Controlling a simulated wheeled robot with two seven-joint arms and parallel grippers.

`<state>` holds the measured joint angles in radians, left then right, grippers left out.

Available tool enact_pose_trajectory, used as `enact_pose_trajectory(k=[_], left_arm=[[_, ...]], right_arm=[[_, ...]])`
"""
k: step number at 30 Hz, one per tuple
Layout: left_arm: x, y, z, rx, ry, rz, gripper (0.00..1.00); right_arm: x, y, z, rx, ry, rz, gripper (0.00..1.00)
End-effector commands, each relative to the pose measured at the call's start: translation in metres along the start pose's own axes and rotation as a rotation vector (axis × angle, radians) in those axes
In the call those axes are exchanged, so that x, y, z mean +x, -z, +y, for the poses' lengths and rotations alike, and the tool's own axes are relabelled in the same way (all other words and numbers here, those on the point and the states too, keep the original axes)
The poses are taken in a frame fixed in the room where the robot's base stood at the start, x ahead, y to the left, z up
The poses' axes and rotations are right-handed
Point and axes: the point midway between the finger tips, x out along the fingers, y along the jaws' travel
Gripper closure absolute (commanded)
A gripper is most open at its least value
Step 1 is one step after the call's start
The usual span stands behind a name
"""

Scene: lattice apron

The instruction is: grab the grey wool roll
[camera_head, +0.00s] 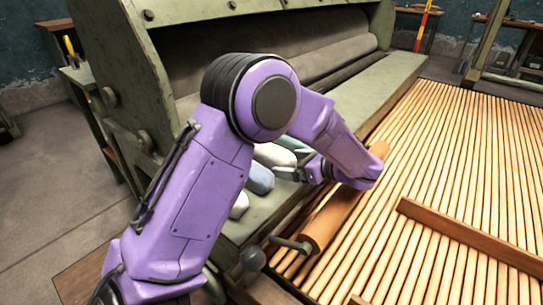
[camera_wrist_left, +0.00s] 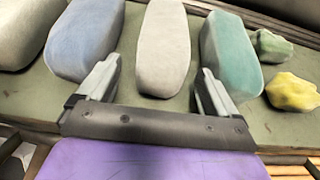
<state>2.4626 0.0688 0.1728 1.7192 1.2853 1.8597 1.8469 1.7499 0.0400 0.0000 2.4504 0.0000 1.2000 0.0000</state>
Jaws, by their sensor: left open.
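The grey wool roll (camera_wrist_left: 163,45) lies lengthwise on the green feed shelf, ahead of my left gripper (camera_wrist_left: 160,84) in the left wrist view. My left gripper is open, with one finger on each side of the roll's near end. I cannot tell whether the fingers touch anything. In the head view the grey roll (camera_head: 272,155) is partly hidden by my left arm, and my left gripper (camera_head: 294,166) is low beside the shelf. My right gripper is not in view.
A blue roll (camera_wrist_left: 85,38) lies close on the left and a teal roll (camera_wrist_left: 229,50) close on the right. Green (camera_wrist_left: 273,46) and yellow (camera_wrist_left: 291,92) bundles lie further right. A wooden roller (camera_head: 328,220) and slatted apron (camera_head: 450,150) are beside the shelf (camera_head: 385,88).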

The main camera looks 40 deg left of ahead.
Motion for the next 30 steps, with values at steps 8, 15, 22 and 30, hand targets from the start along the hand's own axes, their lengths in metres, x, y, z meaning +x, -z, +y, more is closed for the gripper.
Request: enact_pose_trajectory(k=[8,15,22,30], left_arm=[[0.03,0.001,-0.001,-0.001,-0.001,0.001,0.07],[0.03,0.0,-0.001,-0.001,-0.002,0.0,0.39],[0.03,0.0,-0.001,-0.001,-0.002,0.0,0.67],[0.026,-0.009,-0.001,-0.003,-0.002,0.0,0.67]], right_arm=[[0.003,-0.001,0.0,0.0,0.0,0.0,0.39],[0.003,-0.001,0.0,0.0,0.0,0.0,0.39],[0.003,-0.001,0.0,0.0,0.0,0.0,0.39],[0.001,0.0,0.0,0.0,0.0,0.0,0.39]])
